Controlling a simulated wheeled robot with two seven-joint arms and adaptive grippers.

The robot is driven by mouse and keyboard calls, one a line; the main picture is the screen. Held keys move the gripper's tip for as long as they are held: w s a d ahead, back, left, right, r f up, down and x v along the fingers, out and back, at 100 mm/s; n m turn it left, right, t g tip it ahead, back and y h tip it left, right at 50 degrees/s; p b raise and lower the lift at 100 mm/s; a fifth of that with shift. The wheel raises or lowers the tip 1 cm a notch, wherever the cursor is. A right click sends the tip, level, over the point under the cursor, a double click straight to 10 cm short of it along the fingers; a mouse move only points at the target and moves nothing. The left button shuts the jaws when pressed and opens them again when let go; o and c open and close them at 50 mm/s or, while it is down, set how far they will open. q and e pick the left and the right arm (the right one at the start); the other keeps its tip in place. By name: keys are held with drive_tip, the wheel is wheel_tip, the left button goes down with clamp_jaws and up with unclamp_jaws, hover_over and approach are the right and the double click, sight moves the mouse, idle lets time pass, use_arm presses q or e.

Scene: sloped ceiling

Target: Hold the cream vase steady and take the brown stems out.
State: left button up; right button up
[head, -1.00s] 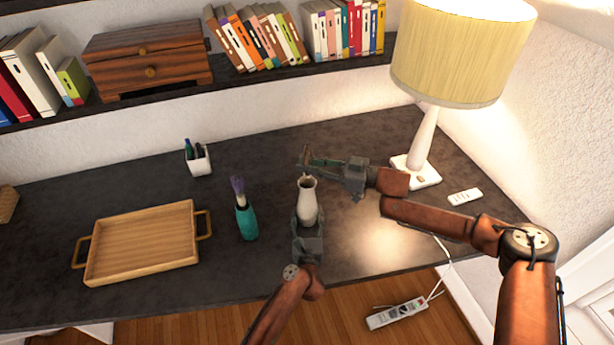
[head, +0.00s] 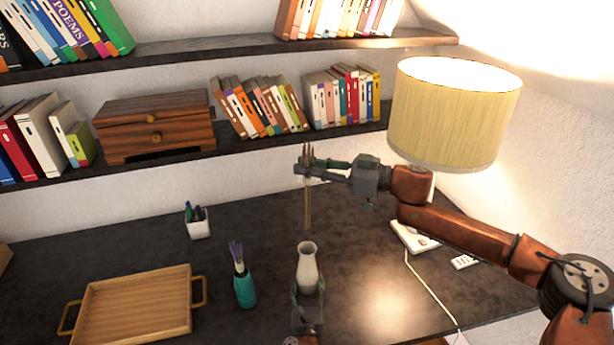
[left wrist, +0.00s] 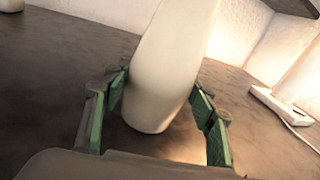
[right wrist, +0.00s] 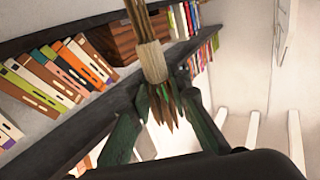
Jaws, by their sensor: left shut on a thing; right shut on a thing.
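The cream vase (head: 307,268) stands upright on the dark desk. My left gripper (head: 307,300) is shut on its lower body; the left wrist view shows the fingers on both sides of the vase (left wrist: 168,75). The brown stems (head: 307,205) hang upright in the air above the vase mouth, clear of it. My right gripper (head: 310,168) is shut on the stems near their top. In the right wrist view the bundle of stems (right wrist: 152,60) passes between the fingers, with pointed brown tips showing beyond a pale wrap.
A teal vase (head: 244,289) with purple stems stands left of the cream vase. A wooden tray (head: 135,308) lies further left, with a pen cup (head: 197,222) behind. The lamp (head: 455,115) is close to my right arm. Shelves with books (head: 345,97) run above the desk.

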use_arm(q)
drive_tip(key=o, duration=1.6)
drive_tip(key=shift+o, duration=0.2)
drive_tip(key=s, duration=1.2)
